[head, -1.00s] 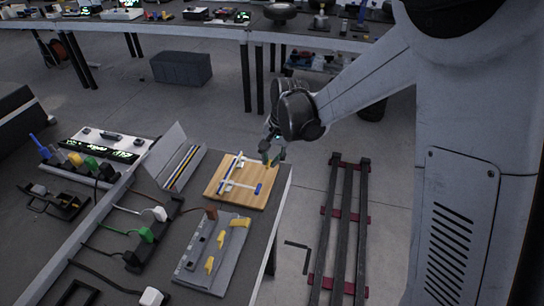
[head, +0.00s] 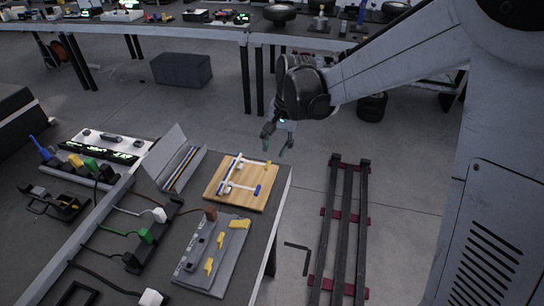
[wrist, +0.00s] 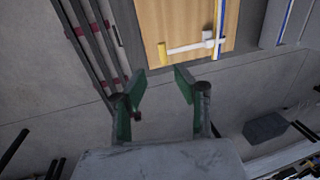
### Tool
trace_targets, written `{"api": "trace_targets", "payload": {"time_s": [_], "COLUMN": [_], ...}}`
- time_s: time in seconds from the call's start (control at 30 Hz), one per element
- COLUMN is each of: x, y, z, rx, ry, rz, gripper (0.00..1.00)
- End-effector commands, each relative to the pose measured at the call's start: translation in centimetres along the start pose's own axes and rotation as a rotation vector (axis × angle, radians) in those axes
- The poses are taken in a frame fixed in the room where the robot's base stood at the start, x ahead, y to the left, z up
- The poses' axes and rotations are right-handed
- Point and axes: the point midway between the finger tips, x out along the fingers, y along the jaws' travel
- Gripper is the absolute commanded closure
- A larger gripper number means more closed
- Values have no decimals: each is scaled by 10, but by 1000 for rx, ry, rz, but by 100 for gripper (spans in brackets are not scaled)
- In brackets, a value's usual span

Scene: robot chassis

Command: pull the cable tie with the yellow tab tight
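The farther tie ends in a yellow tab (head: 267,164) at the board's edge; the nearer tie ends in a blue tab (head: 258,190). The wrist view shows the yellow tab (wrist: 163,53) on its white strap (wrist: 187,48), which runs to a white head (wrist: 209,38) at the bundle. My gripper (head: 279,147) is open and empty, above and beyond the board's far right corner. Its green fingers (wrist: 158,84) are spread, apart from the tab.
A grey open case (head: 180,165) with coloured strips stands left of the board. A grey block with yellow parts (head: 212,258) lies in front. Right of the table are floor and dark rails with red crosspieces (head: 342,230).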

Motion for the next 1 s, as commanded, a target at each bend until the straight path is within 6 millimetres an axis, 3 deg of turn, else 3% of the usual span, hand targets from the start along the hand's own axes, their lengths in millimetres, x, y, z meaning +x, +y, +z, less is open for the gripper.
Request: {"api": "trace_targets", "payload": {"time_s": [0.1,0.33,1.0], "x": [-24,-52,-64], "y": [1,1,4], "z": [0,0,2], "rx": [2,1,-4], "ry": [0,0,9], "rz": [0,1,-1], "gripper": [71,71,71]}}
